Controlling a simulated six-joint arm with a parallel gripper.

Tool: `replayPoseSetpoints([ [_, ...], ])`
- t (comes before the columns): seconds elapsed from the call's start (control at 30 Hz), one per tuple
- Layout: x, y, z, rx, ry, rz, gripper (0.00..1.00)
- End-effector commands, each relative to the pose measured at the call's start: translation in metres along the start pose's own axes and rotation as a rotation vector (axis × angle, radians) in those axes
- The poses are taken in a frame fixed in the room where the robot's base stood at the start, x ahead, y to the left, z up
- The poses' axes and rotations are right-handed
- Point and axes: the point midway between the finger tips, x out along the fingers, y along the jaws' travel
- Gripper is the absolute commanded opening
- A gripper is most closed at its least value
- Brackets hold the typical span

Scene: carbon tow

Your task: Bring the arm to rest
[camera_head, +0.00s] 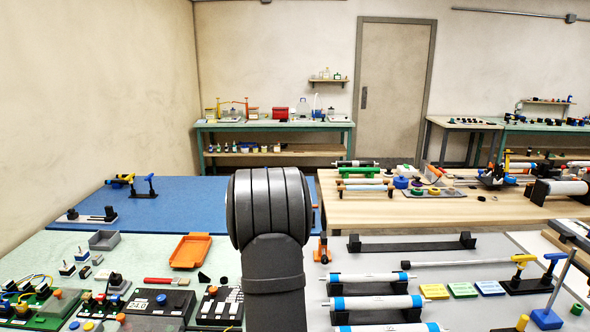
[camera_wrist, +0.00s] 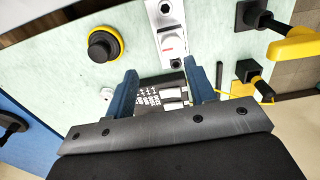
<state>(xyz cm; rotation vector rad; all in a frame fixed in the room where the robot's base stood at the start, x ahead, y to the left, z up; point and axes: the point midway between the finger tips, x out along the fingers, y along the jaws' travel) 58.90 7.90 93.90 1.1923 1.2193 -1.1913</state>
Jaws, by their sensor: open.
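My gripper (camera_wrist: 159,66) shows in the wrist view with its two blue fingers apart, and nothing is held between them. Past the fingers lies a dark panel with white markings (camera_wrist: 148,98), partly hidden by the gripper. I cannot tell how far the fingertips are from it. In the head view my dark grey arm stands upright in the middle, and it hides part of the benches behind it. The gripper itself does not show there.
A pale green bench (camera_wrist: 60,72) carries a black knob with a yellow ring (camera_wrist: 104,45) and a white device (camera_wrist: 170,42). In the head view an orange tray (camera_head: 190,251) lies left of my arm, and white rollers (camera_head: 372,303) lie right. The blue mat (camera_head: 190,200) has clear room.

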Motion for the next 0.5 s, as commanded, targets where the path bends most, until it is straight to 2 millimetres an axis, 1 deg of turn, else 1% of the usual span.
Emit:
replayPoseSetpoints([
  [0.03,0.001,-0.006,-0.010,-0.005,0.000,-0.001,0.50],
  [0.1,0.004,-0.013,-0.022,-0.008,0.000,-0.002,0.50],
  [0.37,0.011,-0.043,-0.064,-0.014,0.001,-0.001,0.50],
  [0.5,0.016,-0.061,-0.085,-0.019,0.001,-0.001,0.50],
])
